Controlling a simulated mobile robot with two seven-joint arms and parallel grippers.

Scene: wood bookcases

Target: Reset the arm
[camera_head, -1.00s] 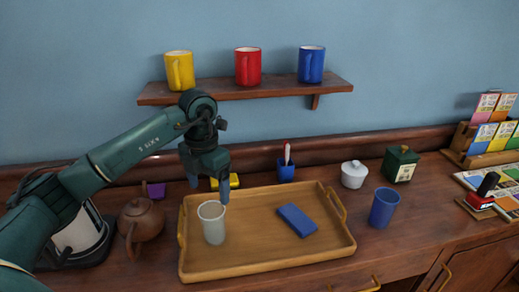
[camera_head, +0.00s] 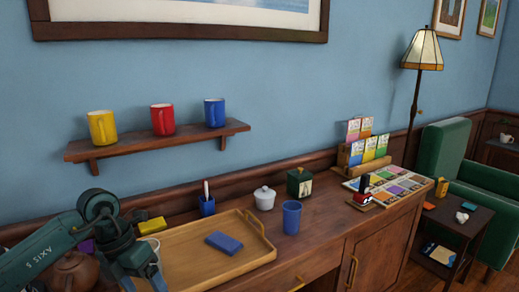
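My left arm comes in from the lower left, and its gripper (camera_head: 146,281) hangs over the left part of the wooden tray (camera_head: 262,246). The fingers point down, with a gap showing between them. A cup, of which only the pale rim (camera_head: 153,242) shows, stands behind my gripper and is mostly hidden by it. I cannot see anything held between the fingers. My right gripper is not in view.
A blue block (camera_head: 224,242) lies in the tray. A blue cup (camera_head: 291,217), a white lidded pot (camera_head: 264,198) and a green box (camera_head: 299,182) stand to the right. A brown teapot (camera_head: 73,274) is beside my arm. Mugs stand on a wall shelf (camera_head: 160,143).

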